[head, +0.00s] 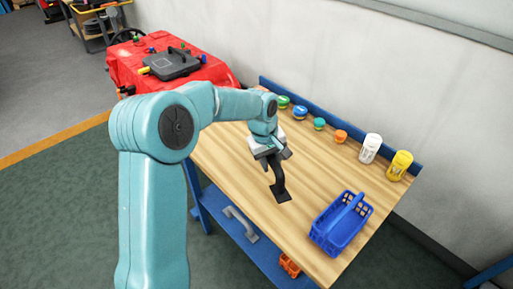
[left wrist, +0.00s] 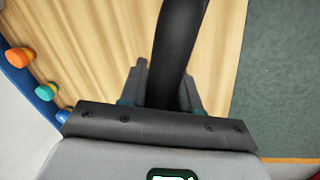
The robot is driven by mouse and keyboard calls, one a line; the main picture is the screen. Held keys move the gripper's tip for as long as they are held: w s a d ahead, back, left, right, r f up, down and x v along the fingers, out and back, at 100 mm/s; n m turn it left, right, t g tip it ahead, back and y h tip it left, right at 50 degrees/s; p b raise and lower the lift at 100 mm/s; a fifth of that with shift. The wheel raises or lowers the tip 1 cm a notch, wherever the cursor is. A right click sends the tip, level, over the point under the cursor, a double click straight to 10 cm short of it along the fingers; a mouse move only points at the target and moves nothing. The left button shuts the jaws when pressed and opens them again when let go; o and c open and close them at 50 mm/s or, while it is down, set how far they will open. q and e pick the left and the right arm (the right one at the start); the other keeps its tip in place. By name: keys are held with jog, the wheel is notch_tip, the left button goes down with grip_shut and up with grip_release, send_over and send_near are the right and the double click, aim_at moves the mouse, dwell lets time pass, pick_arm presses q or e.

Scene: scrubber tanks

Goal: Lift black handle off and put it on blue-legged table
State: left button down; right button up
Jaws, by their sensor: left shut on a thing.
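My left gripper (head: 271,158) is shut on the black handle (head: 278,180) over the wooden top of the blue-legged table (head: 228,155). The handle hangs below the jaws with its flat foot lowest. I cannot tell whether the foot touches the tabletop. In the left wrist view, the black handle (left wrist: 178,45) runs up between the fingers of my left gripper (left wrist: 165,90), with the wood top (left wrist: 90,50) behind it. My right gripper is not in view.
A blue basket (head: 340,222) stands at the table's near right. Several lids and jars, including a white jar (head: 370,148) and a yellow jar (head: 399,165), line the back edge. A red machine (head: 125,65) stands behind at left. The middle of the tabletop is clear.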

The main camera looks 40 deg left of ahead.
pick_arm(q)
jog(key=shift+s+a+f+n+y+b, duration=0.15)
jog(key=shift+a+f+n+b, duration=0.85)
jog(key=shift+a+f, duration=0.5)
jog(key=shift+a+f+n+y+b, duration=0.15)
jog(key=shift+a+f+n+b, duration=0.85)
jog(key=shift+a+f, duration=0.45)
jog(key=shift+f+b, duration=0.35)
jog(key=shift+f, duration=0.25)
jog(key=shift+r, duration=0.15)
jog(key=shift+c, duration=1.2)
grip_release()
